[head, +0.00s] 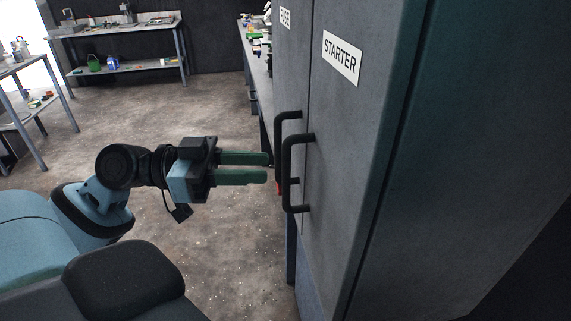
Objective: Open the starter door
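The starter door (345,130) is a tall grey cabinet door with a white "STARTER" label (342,59). It looks shut. Its black bar handle (287,175) stands upright near the door's left edge. A second black handle (279,150) is on the neighbouring door just to the left, partly behind the first. My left gripper (268,168) has two green fingers, one above the other, with a gap between them. It is open and empty, pointing right, with its fingertips close to the handles. I cannot tell whether they touch. My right gripper is not in view.
Workbenches with tools stand at the back left (115,30) and far left (30,68). Another bench (252,62) runs behind the cabinet. The floor (200,115) between them is clear. The cabinet fills the right side.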

